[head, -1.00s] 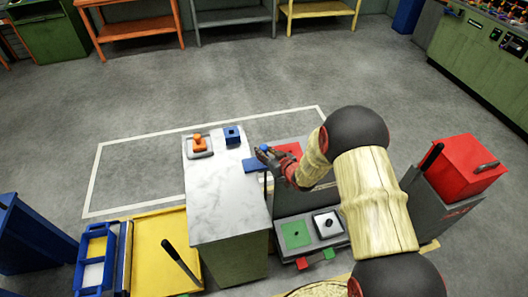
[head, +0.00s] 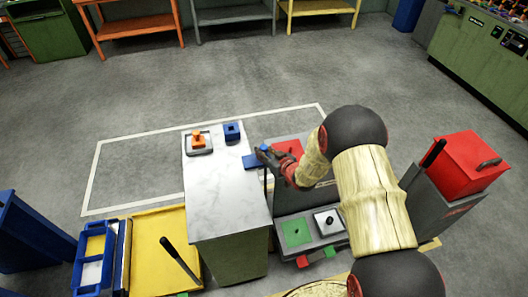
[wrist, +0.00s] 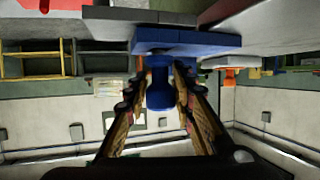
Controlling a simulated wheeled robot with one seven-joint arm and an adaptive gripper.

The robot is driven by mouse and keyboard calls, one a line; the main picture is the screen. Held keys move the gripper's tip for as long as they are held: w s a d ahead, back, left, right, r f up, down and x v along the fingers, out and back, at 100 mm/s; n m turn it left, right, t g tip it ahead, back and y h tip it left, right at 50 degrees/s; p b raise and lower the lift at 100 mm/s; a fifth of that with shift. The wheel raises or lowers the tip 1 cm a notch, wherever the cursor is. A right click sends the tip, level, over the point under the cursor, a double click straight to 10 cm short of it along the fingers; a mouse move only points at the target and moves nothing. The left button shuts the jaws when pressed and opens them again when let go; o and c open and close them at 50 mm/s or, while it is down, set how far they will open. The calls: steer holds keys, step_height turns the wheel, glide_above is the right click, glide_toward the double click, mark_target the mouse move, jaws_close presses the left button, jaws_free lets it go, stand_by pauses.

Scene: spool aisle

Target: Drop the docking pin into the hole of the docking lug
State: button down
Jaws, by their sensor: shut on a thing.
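The docking pin has a blue head (head: 265,148) and is held in my gripper (head: 264,152). In the wrist view, the blue pin (wrist: 158,86) sits between the two fingers (wrist: 158,95). The docking lug appears to be the flat blue plate (head: 251,162) at the right edge of the marble-topped cabinet. The pin head shows at the plate's right end. In the wrist view, the blue plate (wrist: 205,40) lies just beyond the pin. I cannot tell whether they touch. The lug's hole is not visible.
The cabinet's marble top (head: 222,195) carries an orange knob on a grey tray (head: 199,150) and a blue block (head: 232,131). A grey unit with a green pad (head: 296,233) stands right of it. A yellow cart (head: 150,250) stands left. Open floor lies beyond.

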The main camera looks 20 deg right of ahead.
steer(key=shift+f, duration=0.35)
steer(key=c, duration=1.4)
jaws_free()
steer(key=v, duration=1.2)
